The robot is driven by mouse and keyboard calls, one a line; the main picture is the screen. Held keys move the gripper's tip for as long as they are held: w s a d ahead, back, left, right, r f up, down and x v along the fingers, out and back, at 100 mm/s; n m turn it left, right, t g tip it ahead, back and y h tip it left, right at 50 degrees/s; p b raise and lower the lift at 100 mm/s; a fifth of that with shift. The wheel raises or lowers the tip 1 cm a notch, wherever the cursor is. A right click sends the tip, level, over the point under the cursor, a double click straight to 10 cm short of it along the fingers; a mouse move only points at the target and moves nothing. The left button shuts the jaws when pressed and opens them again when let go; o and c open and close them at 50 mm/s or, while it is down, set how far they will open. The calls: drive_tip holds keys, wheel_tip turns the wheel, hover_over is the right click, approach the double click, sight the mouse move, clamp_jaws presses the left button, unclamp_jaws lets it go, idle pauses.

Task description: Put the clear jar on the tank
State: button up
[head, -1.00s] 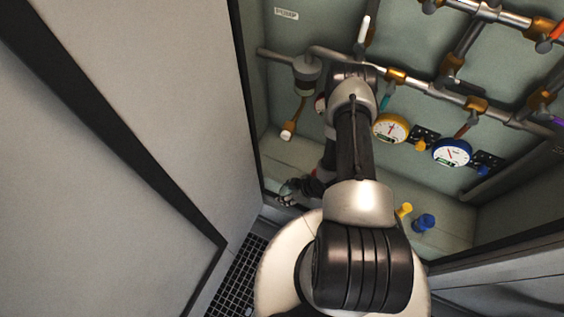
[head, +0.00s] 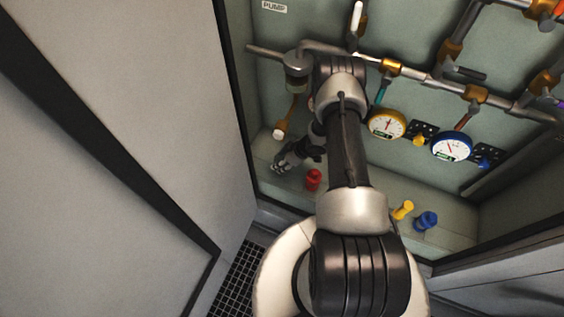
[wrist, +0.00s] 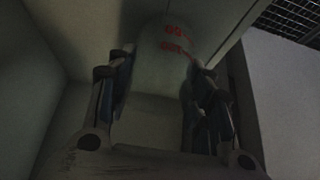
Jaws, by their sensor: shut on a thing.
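My gripper (head: 283,164) is low at the left of the bay in the head view, just above the ledge and partly behind my arm. In the wrist view its two fingers are closed on the clear jar (wrist: 163,62), a pale, see-through cylinder with red marks. The jar lies between the fingers in dim light. I cannot make it out in the head view. I cannot surely tell which thing is the tank. A grey cylindrical body (head: 297,72) hangs on the pipe near the PUMP label, up and right of my gripper.
A red knob-like piece (head: 313,179) stands on the ledge right of my gripper. Yellow (head: 403,210) and blue (head: 426,221) pieces lie further right. A yellow gauge (head: 387,124) and a blue gauge (head: 452,146) hang on pipes. A light panel (head: 120,130) bounds the left side.

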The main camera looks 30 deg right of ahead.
drive_tip(key=shift+d, duration=0.1)
drive_tip(key=o, duration=1)
drive_tip(key=shift+f, duration=0.1)
drive_tip(key=shift+r, duration=0.2)
drive_tip(key=p+v, duration=0.4)
drive_tip(key=v, duration=0.7)
drive_tip(key=shift+s+d+r, duration=0.1)
drive_tip(key=shift+d+r, duration=0.05)
drive_tip(key=shift+r, duration=0.25)
